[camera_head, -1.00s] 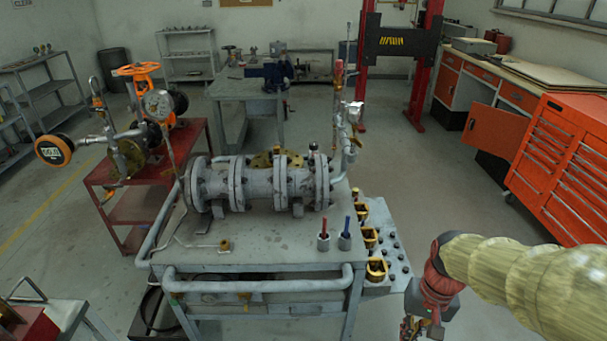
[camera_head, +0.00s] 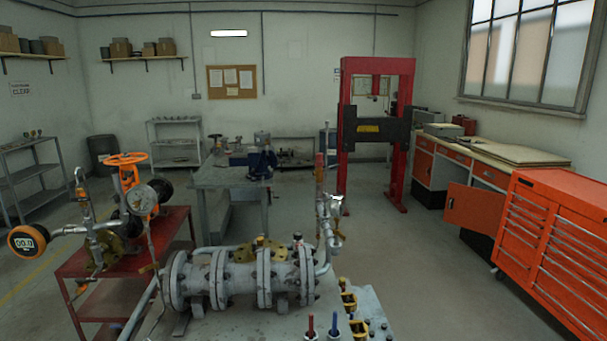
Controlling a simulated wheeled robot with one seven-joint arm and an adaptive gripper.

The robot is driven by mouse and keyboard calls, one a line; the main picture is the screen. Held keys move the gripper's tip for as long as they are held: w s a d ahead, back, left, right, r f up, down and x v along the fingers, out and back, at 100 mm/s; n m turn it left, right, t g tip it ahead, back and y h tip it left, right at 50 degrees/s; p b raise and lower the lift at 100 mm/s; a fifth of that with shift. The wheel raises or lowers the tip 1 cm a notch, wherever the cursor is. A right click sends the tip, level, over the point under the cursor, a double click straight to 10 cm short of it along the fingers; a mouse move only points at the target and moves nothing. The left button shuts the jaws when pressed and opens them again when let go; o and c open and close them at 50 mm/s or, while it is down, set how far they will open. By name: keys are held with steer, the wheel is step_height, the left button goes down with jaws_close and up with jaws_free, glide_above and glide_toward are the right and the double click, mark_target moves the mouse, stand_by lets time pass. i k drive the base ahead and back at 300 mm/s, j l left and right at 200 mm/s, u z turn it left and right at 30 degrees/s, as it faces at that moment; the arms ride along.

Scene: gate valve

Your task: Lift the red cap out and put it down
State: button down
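A slim red-topped piece (camera_head: 310,323) stands upright at the bottom edge of the view, beside a similar blue-topped piece (camera_head: 334,322). Their lower parts and holders are cut off by the frame, and they are too small to tell in detail. I cannot tell which red piece is the cap. My gripper is not in view.
A grey flanged valve body (camera_head: 240,277) lies on the bench, with bent pipework (camera_head: 328,235) at its right end. Yellow fittings (camera_head: 348,300) sit right of it. A red table (camera_head: 80,262) with gauges stands left. An orange tool cabinet (camera_head: 550,235) stands right, with open floor before it.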

mark_target(320, 161)
steer(key=i+l+z, duration=0.5)
steer(key=l, duration=0.15)
steer(key=i+l+z, duration=0.95)
steer(key=i+u, duration=0.3)
steer(key=i, duration=0.15)
steer(key=i+l+u, duration=0.25)
steer(key=i, duration=0.25)
steer(key=i+j+u, duration=0.2)
steer(key=i+u, duration=0.2)
steer(key=i+j+u, duration=0.1)
steer(key=i+u, duration=0.65)
steer(key=i+l+u, duration=0.2)
steer(key=i+u, duration=0.15)
